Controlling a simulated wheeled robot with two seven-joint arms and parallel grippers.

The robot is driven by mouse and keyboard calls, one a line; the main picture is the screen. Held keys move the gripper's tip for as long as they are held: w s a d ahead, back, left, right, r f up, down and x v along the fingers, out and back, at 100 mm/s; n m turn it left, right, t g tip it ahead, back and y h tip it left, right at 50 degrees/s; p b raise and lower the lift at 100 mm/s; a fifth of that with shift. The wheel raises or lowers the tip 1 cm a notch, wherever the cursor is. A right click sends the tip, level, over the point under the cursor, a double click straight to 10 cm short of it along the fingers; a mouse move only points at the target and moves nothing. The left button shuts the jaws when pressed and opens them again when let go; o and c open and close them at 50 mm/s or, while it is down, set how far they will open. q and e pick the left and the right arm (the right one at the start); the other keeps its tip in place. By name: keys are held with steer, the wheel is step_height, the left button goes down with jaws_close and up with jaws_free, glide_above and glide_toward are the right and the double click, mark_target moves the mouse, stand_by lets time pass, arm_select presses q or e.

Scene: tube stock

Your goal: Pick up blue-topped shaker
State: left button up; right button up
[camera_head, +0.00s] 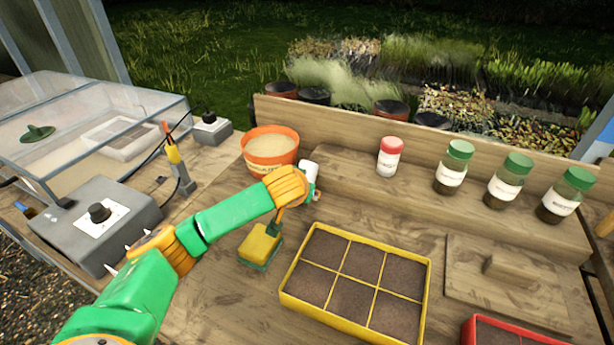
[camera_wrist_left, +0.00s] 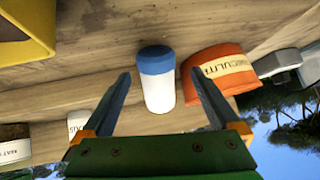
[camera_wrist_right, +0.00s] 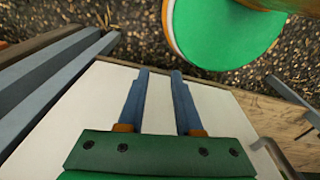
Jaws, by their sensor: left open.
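The blue-topped shaker (camera_wrist_left: 157,80) has a blue end and a white body. In the left wrist view, which looks upside down, it shows between the spread fingers of my left gripper (camera_wrist_left: 160,88), with a gap on each side. Its blue end points to the table side of that picture. In the head view a white part of it (camera_head: 308,169) shows beside my left gripper, which partly hides it. My left gripper is open and empty. My right gripper (camera_wrist_right: 160,80) is empty, its fingers apart, over a pale surface; it is outside the head view.
A terracotta pot (camera_head: 271,148) stands just left of the shaker. A red-topped shaker (camera_head: 389,158) and several green-topped jars (camera_head: 456,166) stand on the ledge to the right. A yellow-topped block (camera_head: 260,245) and a yellow seed tray (camera_head: 290,287) lie nearer.

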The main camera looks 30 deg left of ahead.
arm_select(q)
steer(key=w+f, duration=0.1)
steer(key=w, duration=0.1)
steer(key=w+f, duration=0.1)
steer(key=w, duration=0.1)
steer(key=shift+a+f, duration=0.3)
steer(key=shift+a, duration=0.05)
steer(key=shift+s, duration=0.1)
steer(key=shift+c, duration=0.3)
steer(key=shift+r, duration=0.1)
steer(key=c, duration=1.4)
steer(key=shift+r, duration=0.1)
